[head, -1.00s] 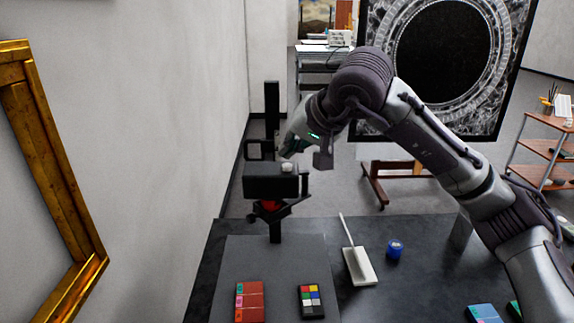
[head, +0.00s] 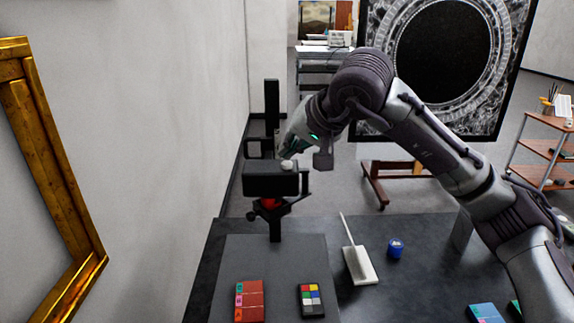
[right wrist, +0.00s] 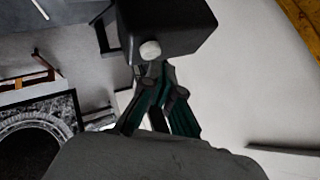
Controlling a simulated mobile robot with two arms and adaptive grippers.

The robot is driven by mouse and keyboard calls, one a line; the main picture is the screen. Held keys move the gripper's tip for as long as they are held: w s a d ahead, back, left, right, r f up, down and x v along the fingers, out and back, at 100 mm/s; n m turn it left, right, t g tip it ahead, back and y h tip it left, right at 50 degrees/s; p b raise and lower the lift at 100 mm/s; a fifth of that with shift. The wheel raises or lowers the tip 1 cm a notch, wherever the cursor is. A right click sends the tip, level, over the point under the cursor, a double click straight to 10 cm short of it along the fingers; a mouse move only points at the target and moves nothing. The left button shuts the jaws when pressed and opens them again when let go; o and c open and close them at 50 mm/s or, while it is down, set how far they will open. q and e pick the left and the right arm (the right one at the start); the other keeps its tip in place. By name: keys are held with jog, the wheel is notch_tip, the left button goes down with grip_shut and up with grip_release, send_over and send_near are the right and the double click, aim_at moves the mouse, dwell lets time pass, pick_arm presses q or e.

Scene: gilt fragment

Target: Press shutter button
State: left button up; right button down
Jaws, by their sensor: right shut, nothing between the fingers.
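The camera (head: 269,181) is a black box on a dark stand, with a red part under it. Its pale round shutter button (head: 288,164) sits on top near the right end. In the right wrist view the button (right wrist: 150,50) shows against the black camera body (right wrist: 172,27). My right gripper (head: 287,152) is shut and empty, close to the button at its far side in the head view. The fingertips (right wrist: 155,68) also show just below the button in the wrist view; contact cannot be told. My left gripper is not in view.
A dark table (head: 352,302) carries a grey mat with a red card (head: 249,301) and a colour chart (head: 311,299). A white tray (head: 360,268) and a blue jar (head: 395,248) stand to the right. A gold frame (head: 50,160) hangs on the left wall.

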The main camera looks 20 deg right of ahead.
aim_at(289, 164)
jog(key=shift+f+b, duration=0.35)
jog(key=shift+f, duration=0.2)
dwell(0.5)
jog(key=shift+r, duration=0.1)
jog(key=shift+r+p, duration=0.55)
jog(key=shift+r, duration=0.2)
jog(key=shift+r+p, duration=1.8)
jog(key=shift+r, duration=0.8)
